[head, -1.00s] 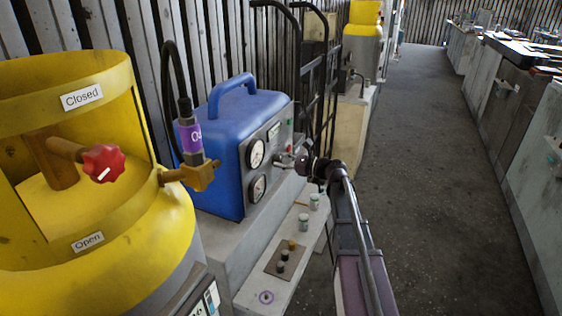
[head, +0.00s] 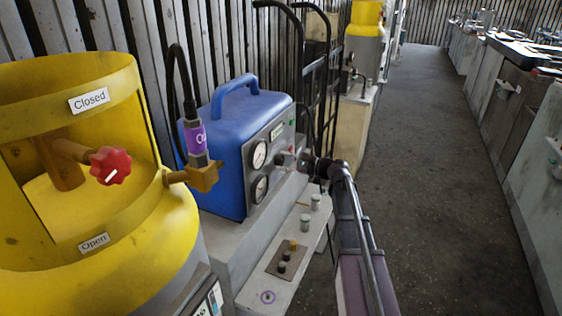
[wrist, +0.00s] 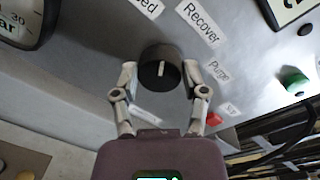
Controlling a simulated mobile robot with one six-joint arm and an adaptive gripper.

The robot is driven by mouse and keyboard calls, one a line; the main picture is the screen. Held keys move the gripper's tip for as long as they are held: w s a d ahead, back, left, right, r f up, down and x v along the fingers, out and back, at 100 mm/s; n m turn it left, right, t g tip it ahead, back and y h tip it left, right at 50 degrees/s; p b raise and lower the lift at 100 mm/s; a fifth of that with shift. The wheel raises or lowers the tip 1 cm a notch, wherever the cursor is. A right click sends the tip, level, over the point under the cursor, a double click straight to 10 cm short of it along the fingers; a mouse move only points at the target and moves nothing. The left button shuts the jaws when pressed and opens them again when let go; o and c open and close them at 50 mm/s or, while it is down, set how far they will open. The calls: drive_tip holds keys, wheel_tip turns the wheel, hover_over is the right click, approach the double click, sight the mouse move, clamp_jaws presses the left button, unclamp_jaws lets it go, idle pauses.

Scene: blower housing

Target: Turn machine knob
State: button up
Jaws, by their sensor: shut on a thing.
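The round black machine knob (wrist: 160,72) with a white pointer mark sits on the grey front panel of the blue machine (head: 222,145). In the wrist view the mark points nearly straight up the picture, toward the labels "…ed" and "Recover" (wrist: 197,22). The label "Purge" (wrist: 217,70) is right of the knob. My gripper (wrist: 160,78) is shut on the knob, one finger on each side. In the head view my gripper (head: 290,160) is at the panel, right of the gauges, and the knob is hard to make out there.
A yellow gas cylinder (head: 165,235) with a red valve handle (head: 110,166) stands at the left. A pale ledge (head: 243,292) with small knobs runs below the machine. Green (wrist: 294,80) and red (wrist: 213,118) controls are near the knob. The floor (head: 430,180) at the right is clear.

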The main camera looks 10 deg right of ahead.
drive_tip(key=n, duration=0.5)
drive_tip(key=shift+d+f, duration=0.1)
drive_tip(key=shift+h, duration=0.3)
drive_tip(key=o, duration=1.2)
drive_tip(key=shift+d, duration=0.1)
drive_tip(key=shift+c, duration=0.2)
drive_tip(key=shift+s, duration=0.1)
